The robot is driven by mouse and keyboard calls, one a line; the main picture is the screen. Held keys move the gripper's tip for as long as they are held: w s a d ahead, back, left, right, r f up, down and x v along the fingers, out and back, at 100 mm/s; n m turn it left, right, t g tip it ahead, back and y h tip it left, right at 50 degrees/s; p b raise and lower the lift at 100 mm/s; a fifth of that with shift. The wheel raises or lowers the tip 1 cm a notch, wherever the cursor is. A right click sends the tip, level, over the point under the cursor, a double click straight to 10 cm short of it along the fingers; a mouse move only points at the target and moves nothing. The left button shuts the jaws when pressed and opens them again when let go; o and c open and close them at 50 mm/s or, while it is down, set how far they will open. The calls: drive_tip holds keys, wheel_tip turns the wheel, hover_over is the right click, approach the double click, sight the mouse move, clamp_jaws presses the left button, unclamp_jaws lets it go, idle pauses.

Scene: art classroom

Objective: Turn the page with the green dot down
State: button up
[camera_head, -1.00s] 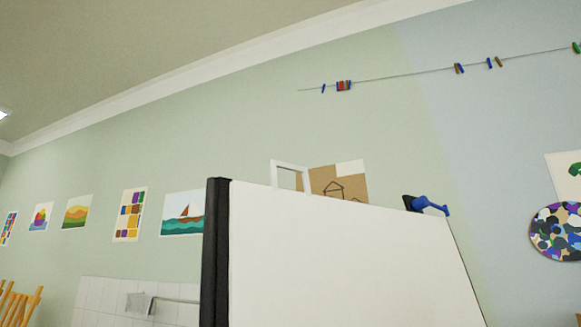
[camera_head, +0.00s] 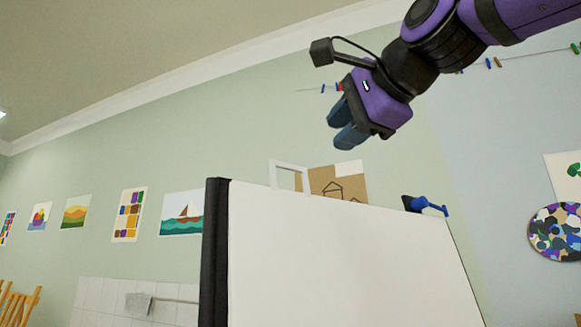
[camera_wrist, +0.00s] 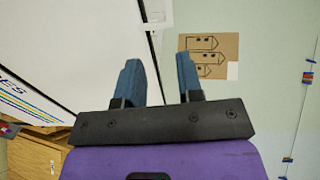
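A large white sheet or board (camera_head: 340,262) fills the lower middle of the head view, with a thick black edge on its left. No green dot shows on it, and I cannot tell separate pages apart. My gripper (camera_head: 337,127) hangs above its top edge, pointing down and left, apart from it. In the wrist view its two blue fingers (camera_wrist: 157,62) are spread with nothing between them. A white surface (camera_wrist: 75,45) with a dark edge lies left of the fingers there.
A blue-handled black clamp (camera_head: 428,206) sits at the board's top right edge. A white frame (camera_head: 289,165) and a brown house drawing (camera_head: 340,183) show behind. A cord with clothespins (camera_head: 494,63) runs along the wall. Paintings (camera_head: 182,214) hang at left.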

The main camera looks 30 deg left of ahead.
sight(290, 166)
drive_tip(key=x, duration=0.9)
drive_tip(key=s+a+r+x, duration=0.1)
drive_tip(key=x, duration=0.4)
drive_tip(key=shift+a, duration=0.1)
clamp_jaws()
